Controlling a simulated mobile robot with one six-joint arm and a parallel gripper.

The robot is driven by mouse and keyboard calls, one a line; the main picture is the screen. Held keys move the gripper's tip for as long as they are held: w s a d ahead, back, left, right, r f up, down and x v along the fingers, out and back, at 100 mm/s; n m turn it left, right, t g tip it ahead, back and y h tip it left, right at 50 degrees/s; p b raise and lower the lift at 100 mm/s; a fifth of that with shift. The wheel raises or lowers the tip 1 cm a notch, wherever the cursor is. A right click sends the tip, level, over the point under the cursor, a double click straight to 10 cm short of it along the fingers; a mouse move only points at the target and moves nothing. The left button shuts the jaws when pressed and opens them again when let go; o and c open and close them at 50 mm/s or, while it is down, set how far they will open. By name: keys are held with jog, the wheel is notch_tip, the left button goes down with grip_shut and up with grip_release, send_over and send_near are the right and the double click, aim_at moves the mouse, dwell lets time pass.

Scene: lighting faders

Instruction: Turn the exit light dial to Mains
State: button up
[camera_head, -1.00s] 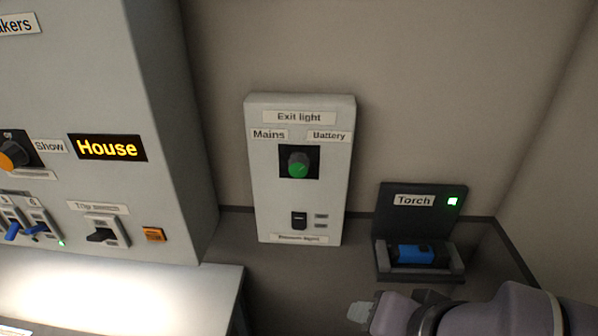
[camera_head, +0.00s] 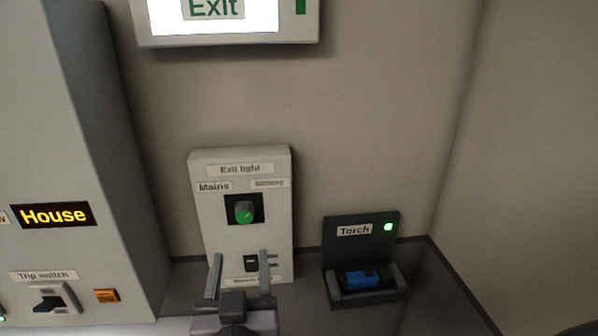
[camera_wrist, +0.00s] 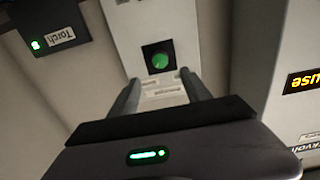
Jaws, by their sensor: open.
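The exit light dial (camera_head: 244,211) is a round green knob on a dark square in the upper half of a pale upright panel (camera_head: 208,235). The Mains label (camera_head: 214,187) is at its upper left and the Battery label (camera_head: 269,184) at its upper right. I cannot tell clearly which label the dial points at. My gripper (camera_head: 240,262) is open and empty, in front of the panel's lower part, below the dial in the head view. In the upside-down wrist view, the dial (camera_wrist: 159,60) shows just beyond and between the fingertips (camera_wrist: 159,80), apart from them.
A blue torch (camera_head: 361,279) lies in a dark holder to the right. A grey cabinet (camera_head: 60,150) stands at the left. A lit Exit sign (camera_head: 233,20) hangs above.

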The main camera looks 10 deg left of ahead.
aim_at(244, 219)
jog(key=p+x, duration=0.1)
jog(key=x, duration=1.1)
jog(key=shift+w+p, duration=0.3)
jog(key=shift+p, duration=0.05)
grip_shut()
